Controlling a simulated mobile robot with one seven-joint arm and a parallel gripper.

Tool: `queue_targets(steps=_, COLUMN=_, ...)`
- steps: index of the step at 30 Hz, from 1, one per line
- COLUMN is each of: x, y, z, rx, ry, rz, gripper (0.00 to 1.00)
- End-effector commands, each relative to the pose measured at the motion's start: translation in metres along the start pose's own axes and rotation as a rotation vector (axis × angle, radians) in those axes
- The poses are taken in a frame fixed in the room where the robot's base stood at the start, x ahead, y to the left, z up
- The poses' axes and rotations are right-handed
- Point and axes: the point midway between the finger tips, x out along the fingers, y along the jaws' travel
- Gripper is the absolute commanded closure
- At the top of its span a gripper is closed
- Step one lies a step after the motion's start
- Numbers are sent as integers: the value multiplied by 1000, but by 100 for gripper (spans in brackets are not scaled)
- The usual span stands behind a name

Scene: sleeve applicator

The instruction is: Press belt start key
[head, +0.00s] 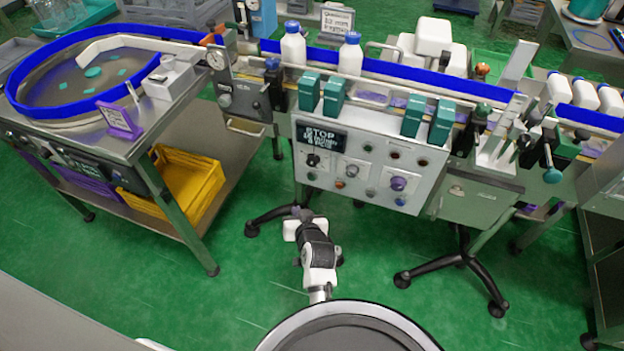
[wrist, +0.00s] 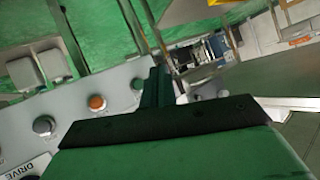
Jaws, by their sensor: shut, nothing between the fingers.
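I cannot read which one is the belt start key. In the wrist view, a grey button (wrist: 43,125), an orange button (wrist: 96,102) and a small green button (wrist: 137,84) sit in a line, near a label reading DRIVE (wrist: 20,168). My gripper (head: 304,214) is shut and empty, low in front of the panel; its tip (wrist: 154,82) shows close beside the green button.
White bottles with blue caps (head: 293,45) stand on the conveyor with blue rails (head: 385,71). Teal blocks (head: 333,95) line the panel's top edge. A round feeder table (head: 60,105) with a yellow crate (head: 190,180) beneath stands left. The green floor before the panel is largely clear.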

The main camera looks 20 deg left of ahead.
Motion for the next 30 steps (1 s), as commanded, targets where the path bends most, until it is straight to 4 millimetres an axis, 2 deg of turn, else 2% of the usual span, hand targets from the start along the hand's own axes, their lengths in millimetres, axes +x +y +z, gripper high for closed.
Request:
queue_targets(steps=8, x=4, y=2, z=-2, rx=-1, ry=2, rz=0, gripper=100)
queue_targets(steps=24, x=52, y=37, z=-37, rx=0, ry=4, rz=1, gripper=100)
queue_targets(steps=30, x=60, y=43, z=-44, rx=-1, ry=2, rz=0, gripper=100)
